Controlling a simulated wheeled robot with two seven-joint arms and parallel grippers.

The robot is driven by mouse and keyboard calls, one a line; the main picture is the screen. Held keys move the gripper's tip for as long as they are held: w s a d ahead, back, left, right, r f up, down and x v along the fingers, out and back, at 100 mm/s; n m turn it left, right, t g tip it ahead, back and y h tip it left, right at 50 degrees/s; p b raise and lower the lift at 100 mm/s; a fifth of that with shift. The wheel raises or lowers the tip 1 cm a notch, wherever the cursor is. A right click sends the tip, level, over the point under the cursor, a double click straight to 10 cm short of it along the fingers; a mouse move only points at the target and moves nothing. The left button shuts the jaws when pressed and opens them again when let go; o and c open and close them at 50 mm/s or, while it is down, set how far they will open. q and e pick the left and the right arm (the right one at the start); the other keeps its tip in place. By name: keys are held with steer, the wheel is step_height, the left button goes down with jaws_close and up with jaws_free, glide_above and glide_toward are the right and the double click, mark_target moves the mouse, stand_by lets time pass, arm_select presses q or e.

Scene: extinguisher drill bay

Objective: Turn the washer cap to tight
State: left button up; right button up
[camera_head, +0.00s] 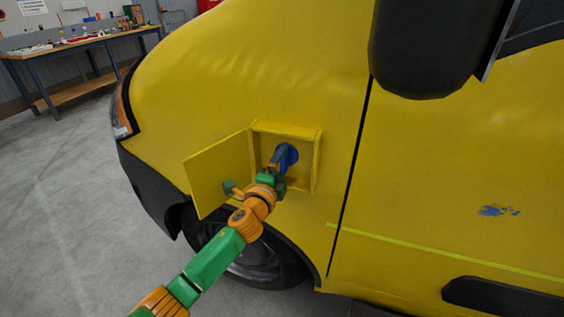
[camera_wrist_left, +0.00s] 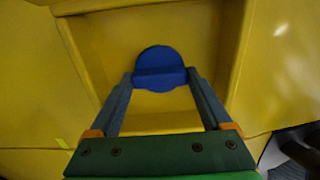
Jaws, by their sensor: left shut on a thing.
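The blue washer cap (camera_head: 286,154) sits inside a square recess in the side of a yellow vehicle. In the left wrist view the cap (camera_wrist_left: 160,66) is round, with a raised bar across it that lies about level in the picture. My left gripper (camera_head: 279,163) reaches into the recess and is shut on the cap; in the left wrist view its two fingers (camera_wrist_left: 160,78) sit at either end of the bar. The gripper partly hides the cap in the head view. My right gripper is not in view.
The recess's yellow flap (camera_head: 218,174) stands open to the left, close beside my left wrist. A black mirror (camera_head: 425,45) juts out at upper right. A wheel (camera_head: 250,262) is below. A workbench (camera_head: 85,42) stands far back left. The grey floor at left is clear.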

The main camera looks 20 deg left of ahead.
arm_select(q)
steer(key=shift+r, duration=0.1)
stand_by(0.3)
steer(key=o, duration=1.2)
steer(key=shift+c, duration=0.2)
steer(key=s, duration=0.7)
steer(key=shift+a, duration=0.15)
